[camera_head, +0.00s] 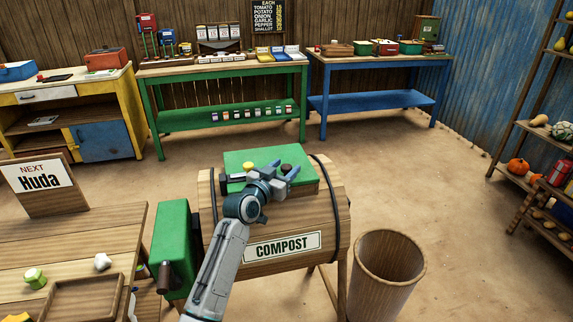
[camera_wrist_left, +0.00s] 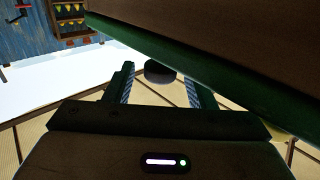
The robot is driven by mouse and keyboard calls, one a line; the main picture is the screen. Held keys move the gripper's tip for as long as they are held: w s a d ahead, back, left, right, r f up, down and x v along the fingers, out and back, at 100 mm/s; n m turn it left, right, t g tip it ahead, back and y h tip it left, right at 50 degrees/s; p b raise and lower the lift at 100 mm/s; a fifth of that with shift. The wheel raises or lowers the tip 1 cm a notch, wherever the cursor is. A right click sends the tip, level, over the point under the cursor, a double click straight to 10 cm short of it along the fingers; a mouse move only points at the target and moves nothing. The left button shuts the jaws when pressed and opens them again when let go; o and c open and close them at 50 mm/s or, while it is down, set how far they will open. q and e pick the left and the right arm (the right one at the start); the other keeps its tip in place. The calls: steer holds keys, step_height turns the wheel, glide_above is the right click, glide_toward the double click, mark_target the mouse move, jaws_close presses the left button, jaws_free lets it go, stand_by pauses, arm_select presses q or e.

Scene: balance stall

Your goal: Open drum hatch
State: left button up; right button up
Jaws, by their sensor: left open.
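The wooden compost drum (camera_head: 283,246) lies on a stand in the lower middle of the head view. Its green hatch (camera_head: 240,158) lies flat on a raised wooden frame on top and looks closed. A dark knob (camera_head: 286,167) is at the hatch's right part, and a yellow knob (camera_head: 249,167) is at its left. My left gripper (camera_head: 285,173) is open at the dark knob. In the left wrist view the dark knob (camera_wrist_left: 160,72) shows between the open fingers (camera_wrist_left: 163,88), with a visible gap at each side. My right gripper is not in view.
A green box with a crank (camera_head: 172,245) is at the drum's left end. A wooden bin (camera_head: 387,270) stands on the right. A wooden table (camera_head: 60,240) with a tray is at lower left. Shelves (camera_head: 540,135) line the right wall; open floor lies behind the drum.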

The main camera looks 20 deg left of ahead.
arm_select(q)
steer(key=shift+x, duration=0.8)
steer(key=shift+s, duration=0.1)
